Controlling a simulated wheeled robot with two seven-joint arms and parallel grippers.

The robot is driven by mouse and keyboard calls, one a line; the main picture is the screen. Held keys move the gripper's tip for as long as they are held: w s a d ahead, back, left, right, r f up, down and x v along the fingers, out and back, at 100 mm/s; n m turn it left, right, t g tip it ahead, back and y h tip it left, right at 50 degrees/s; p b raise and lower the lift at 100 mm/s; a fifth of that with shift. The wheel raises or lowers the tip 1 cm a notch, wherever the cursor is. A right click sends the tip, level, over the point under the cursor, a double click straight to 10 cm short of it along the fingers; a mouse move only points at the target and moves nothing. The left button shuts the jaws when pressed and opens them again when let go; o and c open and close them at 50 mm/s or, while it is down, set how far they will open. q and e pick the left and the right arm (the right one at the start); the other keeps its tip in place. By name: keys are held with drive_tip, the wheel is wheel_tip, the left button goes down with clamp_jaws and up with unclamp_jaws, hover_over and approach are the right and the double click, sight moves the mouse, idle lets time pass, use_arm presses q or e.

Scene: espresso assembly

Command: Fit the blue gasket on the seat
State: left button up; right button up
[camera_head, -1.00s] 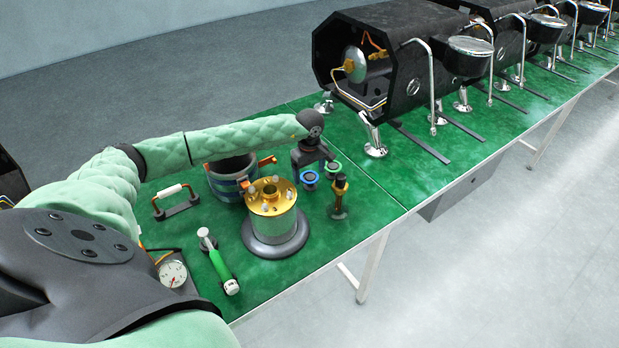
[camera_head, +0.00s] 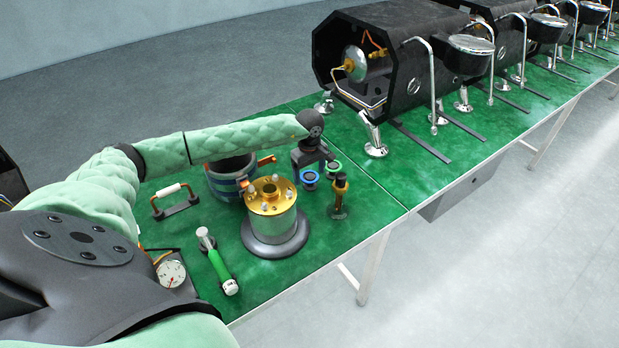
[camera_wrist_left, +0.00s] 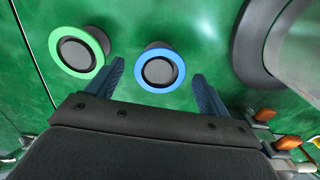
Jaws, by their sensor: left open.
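The blue gasket (camera_head: 309,178) is a ring around a dark round stub on the green table; the left wrist view shows it from above (camera_wrist_left: 161,87). A similar green ring (camera_head: 334,167) sits beside it, also in the wrist view (camera_wrist_left: 58,58). My left gripper (camera_head: 312,166) points down by them. In the wrist view its two open fingers (camera_wrist_left: 157,68) lie on either side of the blue ring, holding nothing; whether they touch it is unclear. A gold-topped cylinder (camera_head: 270,204) stands nearby on a dark round base. Which part is the seat is not clear. My right gripper is out of view.
A brass-and-black tool (camera_head: 340,192) stands close to the rings near the table edge. A blue-banded dark pot (camera_head: 222,188), a green syringe-like tool (camera_head: 220,268), a handle (camera_head: 177,203) and a gauge (camera_head: 172,273) are at left. Black machines (camera_head: 400,60) stand farther back.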

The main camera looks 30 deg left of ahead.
use_arm(q)
drive_tip(key=c, duration=1.1)
drive_tip(key=shift+r, duration=0.1)
